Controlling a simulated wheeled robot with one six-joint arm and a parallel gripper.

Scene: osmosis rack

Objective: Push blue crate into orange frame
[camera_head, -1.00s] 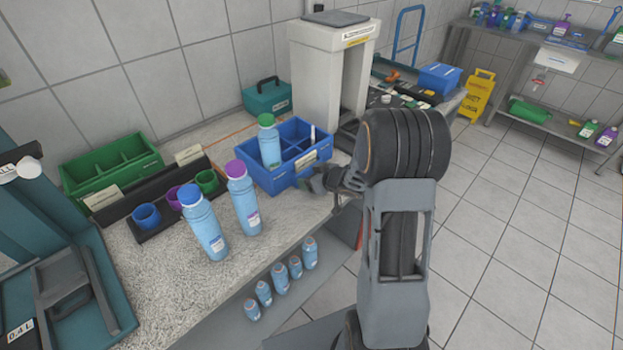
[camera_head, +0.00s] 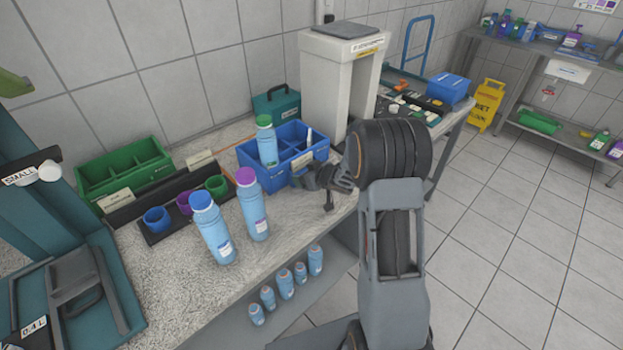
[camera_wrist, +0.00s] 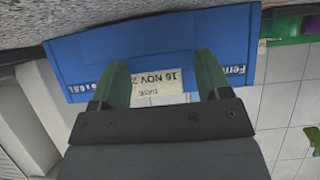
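The blue crate (camera_head: 280,179) stands on the speckled counter, with a green-capped bottle (camera_head: 267,146) upright in one compartment. My gripper (camera_head: 328,200) is at the crate's front right in the head view. In the wrist view, my gripper's two green fingers (camera_wrist: 162,62) are spread apart, with nothing between them. They face the crate's blue wall (camera_wrist: 150,45) and its white date label (camera_wrist: 158,82); I cannot tell whether they touch it. A thin orange line (camera_head: 241,140) at the crate's back left may be part of the orange frame; the rest is hidden.
Two blue bottles, one blue-capped (camera_head: 211,229) and one purple-capped (camera_head: 252,205), stand left of the crate. A green crate (camera_head: 122,171) and a dark cup holder (camera_head: 178,225) are farther left. A teal box (camera_head: 277,107) and grey dispenser (camera_head: 325,85) stand behind.

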